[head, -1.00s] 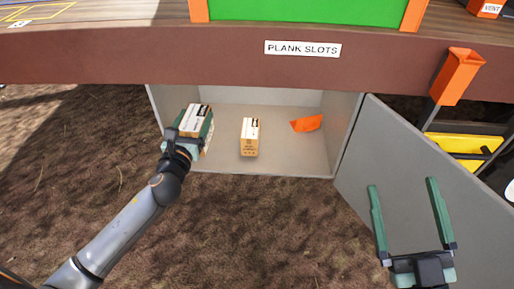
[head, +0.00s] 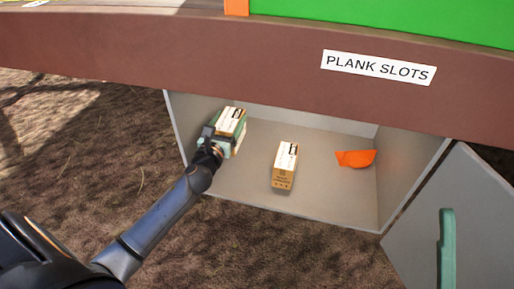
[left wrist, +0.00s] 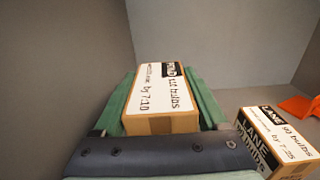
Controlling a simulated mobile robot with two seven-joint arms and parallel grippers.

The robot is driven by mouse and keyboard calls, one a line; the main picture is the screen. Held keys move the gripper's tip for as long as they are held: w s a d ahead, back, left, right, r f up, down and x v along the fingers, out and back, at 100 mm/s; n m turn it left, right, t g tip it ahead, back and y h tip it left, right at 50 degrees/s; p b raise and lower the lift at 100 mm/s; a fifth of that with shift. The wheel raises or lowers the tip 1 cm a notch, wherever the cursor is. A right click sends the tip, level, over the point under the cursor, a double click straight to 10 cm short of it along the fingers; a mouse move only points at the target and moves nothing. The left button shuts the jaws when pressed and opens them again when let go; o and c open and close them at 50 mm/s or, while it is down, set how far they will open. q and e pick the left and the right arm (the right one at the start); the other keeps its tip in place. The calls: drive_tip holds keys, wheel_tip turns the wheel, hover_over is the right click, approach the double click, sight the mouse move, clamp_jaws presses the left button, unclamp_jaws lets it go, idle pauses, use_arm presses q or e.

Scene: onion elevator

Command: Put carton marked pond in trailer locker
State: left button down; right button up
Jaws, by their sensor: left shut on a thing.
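My left gripper (head: 224,138) is shut on a white-and-brown carton (head: 231,121), inside the left part of the open grey locker (head: 325,203). The held carton also shows between the green fingers in the left wrist view (left wrist: 160,90). Its label reads "bulbs" and "by 7:10"; its black name band is partly legible, ending like "ND". I cannot tell whether it touches the locker floor. A second carton (head: 284,167), marked LANE in the left wrist view (left wrist: 275,140), stands to its right. One finger of my right gripper (head: 447,248) shows at lower right, with nothing against it.
An orange object (head: 356,159) lies at the right rear of the locker floor. The locker door (head: 450,215) stands open at the right. A brown beam with a "PLANK SLOTS" sign (head: 378,67) overhangs the locker. Floor is free in front of the orange object.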

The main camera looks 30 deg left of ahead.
use_arm(q)
wheel_tip(320, 180, down, 5)
drive_tip(key=b, duration=0.3)
drive_tip(key=shift+f+b, duration=1.45)
drive_tip(key=shift+f, duration=0.6)
drive_tip(key=shift+f, duration=0.3)
unclamp_jaws()
drive_tip(key=shift+r, duration=0.1)
